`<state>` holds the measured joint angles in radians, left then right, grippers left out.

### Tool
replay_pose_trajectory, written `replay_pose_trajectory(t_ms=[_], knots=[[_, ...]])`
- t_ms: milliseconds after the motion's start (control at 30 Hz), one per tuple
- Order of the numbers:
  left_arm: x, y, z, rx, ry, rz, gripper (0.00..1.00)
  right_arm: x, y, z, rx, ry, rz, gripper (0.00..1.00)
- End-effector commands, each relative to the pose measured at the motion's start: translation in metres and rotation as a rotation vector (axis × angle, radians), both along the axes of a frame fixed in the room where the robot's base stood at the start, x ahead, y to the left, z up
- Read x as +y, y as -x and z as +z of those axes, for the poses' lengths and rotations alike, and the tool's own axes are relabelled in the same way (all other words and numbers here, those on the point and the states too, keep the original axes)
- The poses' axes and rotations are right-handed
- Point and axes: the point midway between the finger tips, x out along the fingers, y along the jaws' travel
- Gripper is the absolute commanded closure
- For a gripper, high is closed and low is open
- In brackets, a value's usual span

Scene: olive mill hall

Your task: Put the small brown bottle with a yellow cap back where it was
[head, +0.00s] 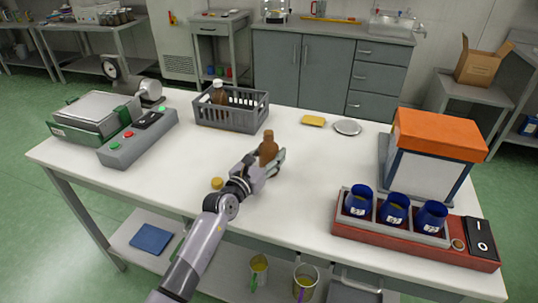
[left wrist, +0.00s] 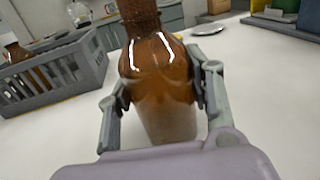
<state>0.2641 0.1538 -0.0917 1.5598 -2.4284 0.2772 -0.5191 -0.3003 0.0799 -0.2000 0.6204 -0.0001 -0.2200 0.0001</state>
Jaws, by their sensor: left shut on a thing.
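My left gripper (head: 272,160) is shut on a brown bottle (head: 269,147), held near upright over the middle of the white table. In the left wrist view, the gripper's two fingers (left wrist: 160,95) clasp the sides of the glossy brown bottle (left wrist: 158,80); its top is cut off there. In the head view its top looks brown, and I see no yellow cap on it. A small yellow round thing (head: 217,183) is on the table beside my left arm; I cannot tell whether it is a cap. My right gripper is not in view.
A grey crate (head: 232,118) at the back holds a brown bottle with a white cap (head: 219,92). A yellow sponge (head: 313,121) and a metal dish (head: 348,127) lie right of it. Blue cups (head: 395,209) stand in a red-based rack at right. The table's middle right is clear.

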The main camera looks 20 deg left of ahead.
Motion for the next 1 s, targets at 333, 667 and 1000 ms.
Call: replay_pose_trajectory(t_ms=[333, 667, 1000], knots=[[0.0, 0.0, -0.001, 0.001, 0.0, 0.0, 0.32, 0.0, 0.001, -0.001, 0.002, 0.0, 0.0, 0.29], [0.0, 0.0, 0.002, 0.0, 0.0, 0.0, 0.32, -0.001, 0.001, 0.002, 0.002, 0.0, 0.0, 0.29], [0.013, 0.056, -0.001, 0.004, -0.001, 0.0, 0.32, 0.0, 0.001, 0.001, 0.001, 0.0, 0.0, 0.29]])
